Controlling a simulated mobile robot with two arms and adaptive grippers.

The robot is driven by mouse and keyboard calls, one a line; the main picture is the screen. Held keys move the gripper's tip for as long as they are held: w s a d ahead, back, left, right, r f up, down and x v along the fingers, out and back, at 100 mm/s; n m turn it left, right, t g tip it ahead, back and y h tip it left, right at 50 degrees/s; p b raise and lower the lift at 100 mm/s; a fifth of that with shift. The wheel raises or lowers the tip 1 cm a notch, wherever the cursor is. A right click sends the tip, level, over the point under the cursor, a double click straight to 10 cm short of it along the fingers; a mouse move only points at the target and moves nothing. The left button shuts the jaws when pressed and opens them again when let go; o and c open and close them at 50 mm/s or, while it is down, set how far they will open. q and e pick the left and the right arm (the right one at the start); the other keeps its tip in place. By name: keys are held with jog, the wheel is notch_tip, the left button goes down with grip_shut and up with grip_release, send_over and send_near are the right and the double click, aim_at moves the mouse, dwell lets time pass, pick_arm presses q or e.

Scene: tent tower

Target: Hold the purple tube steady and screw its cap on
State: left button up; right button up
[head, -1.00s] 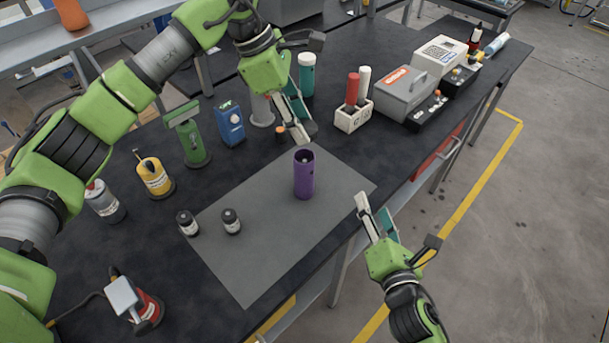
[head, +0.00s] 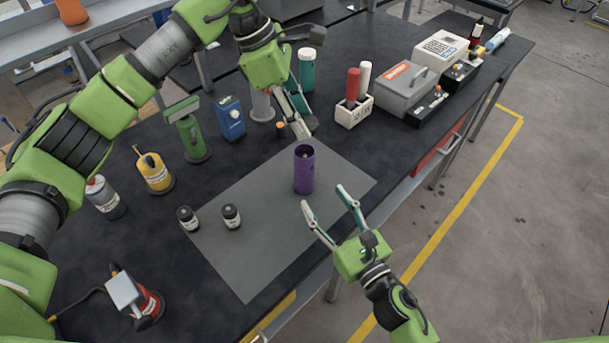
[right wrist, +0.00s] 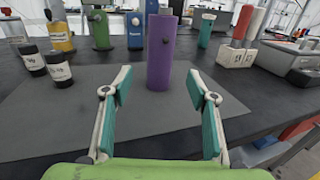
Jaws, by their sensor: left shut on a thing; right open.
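The purple tube (head: 304,170) stands upright on the grey mat (head: 262,255), its open top showing in the head view. It also stands ahead of my right gripper in the right wrist view (right wrist: 172,60). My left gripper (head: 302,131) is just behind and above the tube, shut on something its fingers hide. I cannot make out a cap for the tube in either view. My right gripper (head: 325,212) is open and empty in front of the tube, fingers pointing towards it but apart from it. It shows open in the right wrist view (right wrist: 160,90).
Two small dark bottles (head: 188,217) (head: 231,215) stand left of the tube. A small orange-topped item (head: 281,128) is near the left fingers. A white holder (head: 353,111) with red and white tubes and a grey box (head: 404,88) stand right. The mat's front is clear.

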aim_at(309, 179)
jog(key=x, duration=1)
jog(key=shift+w, duration=0.1)
grip_shut()
pick_arm(q)
jog(key=shift+f, duration=2.5)
jog(key=shift+f, duration=0.85)
jog(key=shift+f, duration=0.6)
